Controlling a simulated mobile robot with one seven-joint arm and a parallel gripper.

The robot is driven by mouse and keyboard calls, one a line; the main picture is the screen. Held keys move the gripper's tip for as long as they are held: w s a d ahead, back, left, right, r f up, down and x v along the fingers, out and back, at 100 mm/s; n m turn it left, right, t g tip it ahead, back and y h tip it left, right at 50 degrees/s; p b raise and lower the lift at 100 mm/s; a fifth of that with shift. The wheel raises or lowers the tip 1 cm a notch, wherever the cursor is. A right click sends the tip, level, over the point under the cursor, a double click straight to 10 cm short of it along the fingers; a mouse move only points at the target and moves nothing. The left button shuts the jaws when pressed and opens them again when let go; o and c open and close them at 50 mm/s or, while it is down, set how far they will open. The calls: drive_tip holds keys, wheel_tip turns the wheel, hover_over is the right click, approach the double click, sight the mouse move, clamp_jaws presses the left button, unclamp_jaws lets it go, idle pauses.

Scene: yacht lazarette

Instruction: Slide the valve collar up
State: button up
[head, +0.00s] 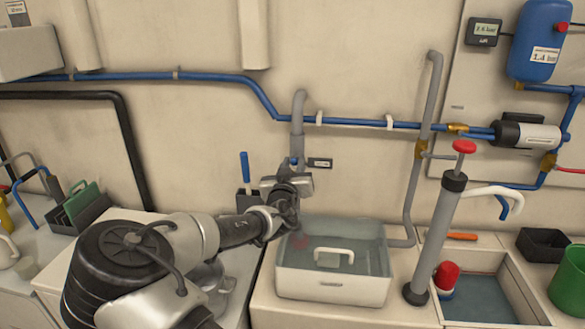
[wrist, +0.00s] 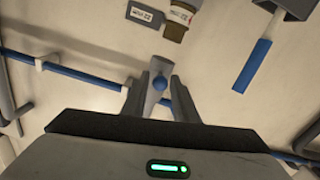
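A grey downpipe (head: 298,112) curves out from the wall, with a thicker grey sleeve (head: 297,142) near its lower end. I take this sleeve for the valve collar. My gripper (head: 291,170) is at the sleeve's lower end, in front of the wall. In the wrist view, which is turned over, my gripper's two fingers (wrist: 159,82) stand on either side of a grey part with a round blue knob (wrist: 159,83). The fingertips are close to its sides; whether they press on it is not clear. My gripper hides the area below the sleeve in the head view.
A blue pipe (head: 350,122) crosses the wall behind. A hand pump (head: 440,240) stands right.

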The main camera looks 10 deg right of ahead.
drive_tip(key=v, duration=1.7)
drive_tip(key=shift+s+p, duration=0.2)
drive_tip(key=shift+p, duration=0.1)
drive_tip(key=s+d+f+m+g+y+p, duration=0.3)
drive_tip(key=s+f+g+p, duration=0.2)
drive_tip(key=s+f+g, duration=0.3)
drive_tip(key=s+a+r+n+g+y+p, duration=0.1)
drive_tip(key=s+a+r+g+y+p, duration=0.15)
drive_tip(key=r, duration=0.35)
drive_tip(key=s+a+r+g+y+p, duration=0.1)
drive_tip(key=s+r+y, duration=0.1)
drive_tip(key=s+r, duration=0.25)
drive_tip(key=s+d+r+n+h+p, duration=0.1)
drive_tip(key=s+d+r, duration=0.2)
drive_tip(key=s+r, duration=0.3)
drive_tip(key=s+d+r+n+h+p, duration=0.1)
drive_tip(key=s+d+r+n+p, duration=0.1)
drive_tip(key=s+r, duration=0.4)
wheel_tip(320, 180, up, 4)
drive_tip(key=shift+s+d+r, duration=0.15)
drive_tip(key=shift+s+d, duration=0.1)
drive_tip(key=shift+d, duration=0.3)
